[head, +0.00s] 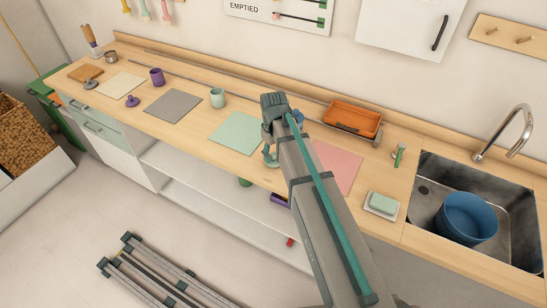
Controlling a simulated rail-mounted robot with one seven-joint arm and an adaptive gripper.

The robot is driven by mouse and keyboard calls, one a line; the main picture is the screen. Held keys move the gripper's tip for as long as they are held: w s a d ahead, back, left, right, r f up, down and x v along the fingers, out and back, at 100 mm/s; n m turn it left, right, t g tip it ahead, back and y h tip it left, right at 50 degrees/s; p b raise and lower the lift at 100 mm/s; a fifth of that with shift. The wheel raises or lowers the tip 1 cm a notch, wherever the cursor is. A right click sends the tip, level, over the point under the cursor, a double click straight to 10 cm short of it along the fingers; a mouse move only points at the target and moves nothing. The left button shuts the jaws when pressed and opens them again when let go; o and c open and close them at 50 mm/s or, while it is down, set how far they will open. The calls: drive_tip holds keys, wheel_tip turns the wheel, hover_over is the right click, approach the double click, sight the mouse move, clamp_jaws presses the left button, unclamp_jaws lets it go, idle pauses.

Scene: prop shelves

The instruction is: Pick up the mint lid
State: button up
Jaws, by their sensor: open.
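I cannot make out a mint lid for sure; it may be hidden behind my arm or gripper. A mint mug (217,98) stands upright on the wooden counter, behind the mint mat (230,137). My gripper (270,160) hangs at the right edge of the mint mat, near the counter's front edge. It is small and partly covered by my arm, and I see nothing held in it. A purple lid with a knob (132,102) lies on the counter to the left, near a purple mug (157,77).
Grey (174,106), cream (121,85) and pink (338,169) mats lie on the counter. An orange bin (354,119) stands at the back. A soap dish (382,205) sits left of the sink (425,193), which holds a blue bucket (467,220). My arm crosses the counter's middle.

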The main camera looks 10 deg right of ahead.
drive_tip(key=shift+f, duration=0.65)
clamp_jaws()
drive_tip(key=shift+r, duration=0.1)
